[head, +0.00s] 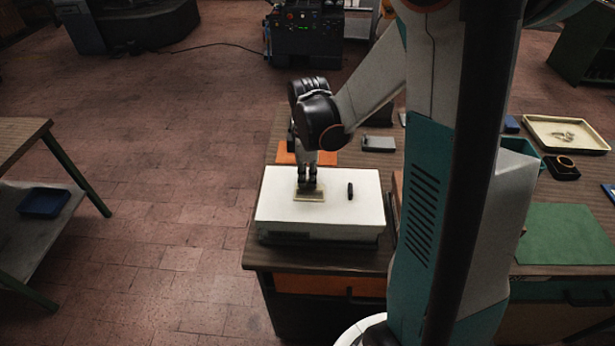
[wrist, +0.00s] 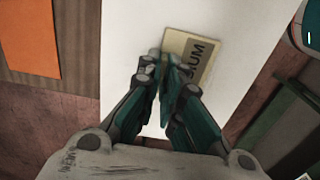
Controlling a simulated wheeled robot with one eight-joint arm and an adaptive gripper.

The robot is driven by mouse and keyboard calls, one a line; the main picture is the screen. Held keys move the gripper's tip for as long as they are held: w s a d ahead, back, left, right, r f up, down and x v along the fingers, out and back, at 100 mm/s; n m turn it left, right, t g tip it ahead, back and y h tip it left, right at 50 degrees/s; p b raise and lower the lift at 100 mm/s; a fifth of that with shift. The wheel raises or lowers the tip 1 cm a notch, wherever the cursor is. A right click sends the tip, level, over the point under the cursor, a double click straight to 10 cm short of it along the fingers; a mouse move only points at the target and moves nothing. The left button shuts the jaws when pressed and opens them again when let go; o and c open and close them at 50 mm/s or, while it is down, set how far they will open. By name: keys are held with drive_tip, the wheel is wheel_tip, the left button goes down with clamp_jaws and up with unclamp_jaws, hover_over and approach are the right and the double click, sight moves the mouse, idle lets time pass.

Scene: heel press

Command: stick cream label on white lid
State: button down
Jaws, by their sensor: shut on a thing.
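The white lid (head: 283,214) is the top of a box on the table's near left corner. It also fills the middle of the wrist view (wrist: 129,30). The cream label (head: 311,197) is at the lid's upper face, under my gripper (head: 308,187). In the wrist view the label (wrist: 178,42) shows dark lettering, partly hidden by the fingers. My gripper (wrist: 161,62) points down and its fingers are close together, shut on the label near its left side. I cannot tell whether the label's whole underside touches the lid.
A small dark piece (head: 350,191) stands on the lid right of the label. Behind the lid are an orange sheet (head: 325,158) and a grey block (head: 378,144). A cream tray (head: 540,121) and a green mat (head: 567,233) are on the right.

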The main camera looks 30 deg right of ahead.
sight(308, 180)
drive_tip(key=c, duration=1.7)
unclamp_jaws()
drive_tip(key=o, duration=0.5)
drive_tip(key=shift+r+p, duration=2.4)
drive_tip(key=shift+r, duration=1.1)
